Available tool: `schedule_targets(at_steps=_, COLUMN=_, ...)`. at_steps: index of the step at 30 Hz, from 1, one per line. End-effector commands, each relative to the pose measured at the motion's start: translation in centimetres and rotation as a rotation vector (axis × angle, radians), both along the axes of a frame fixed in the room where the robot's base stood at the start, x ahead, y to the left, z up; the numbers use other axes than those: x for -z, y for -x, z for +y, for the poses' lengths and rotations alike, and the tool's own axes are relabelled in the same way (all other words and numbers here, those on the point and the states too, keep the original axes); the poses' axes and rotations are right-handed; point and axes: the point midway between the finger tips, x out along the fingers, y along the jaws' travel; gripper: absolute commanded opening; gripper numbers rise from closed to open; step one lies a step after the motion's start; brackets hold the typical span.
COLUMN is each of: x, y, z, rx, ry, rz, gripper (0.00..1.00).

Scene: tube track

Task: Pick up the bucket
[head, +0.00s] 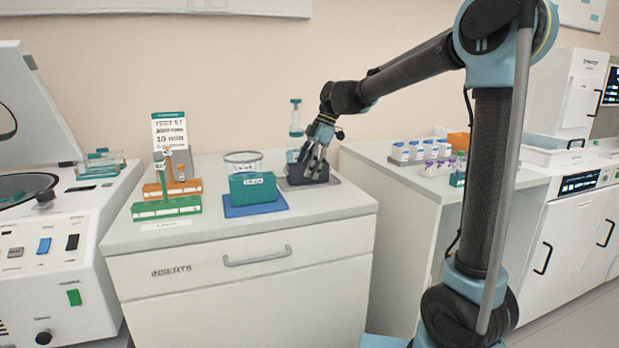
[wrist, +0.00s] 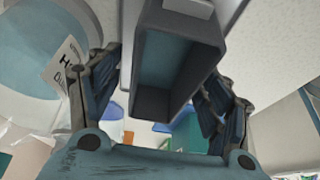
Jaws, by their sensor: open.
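A dark grey, open-topped bucket (head: 296,180) stands on a grey mat at the right of the drawer cabinet's top. In the wrist view the bucket (wrist: 178,62) appears as a rectangular box with a bluish inside, seemingly empty. My gripper (head: 315,162) is open and low over this bucket, and it hides part of it in the head view. In the wrist view the fingers are on the left and right of the bucket, with gaps visible; whether either touches it I cannot tell. A second, teal bucket (head: 253,187) with a label stands on a blue mat (head: 255,209) to the left.
A clear round container (head: 243,161) stands behind the teal bucket. Orange and green racks (head: 167,207) and a sign are at the left. A centrifuge (head: 50,240) flanks the cabinet; tube racks (head: 408,150) are on the right.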

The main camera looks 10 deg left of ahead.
Motion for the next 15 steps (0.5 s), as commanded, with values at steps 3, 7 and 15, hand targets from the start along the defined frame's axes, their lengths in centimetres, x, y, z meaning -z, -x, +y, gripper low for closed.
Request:
schedule_targets(at_steps=3, x=0.14, y=0.0, z=0.0, rx=0.0, ry=0.0, rz=0.0, gripper=0.72)
schedule_targets(at_steps=7, x=0.19, y=0.0, z=-0.01, rx=0.0, ry=0.0, rz=0.0, gripper=0.72)
schedule_targets(at_steps=15, x=0.17, y=-0.01, z=0.0, rx=0.0, ry=0.0, rz=0.0, gripper=0.49)
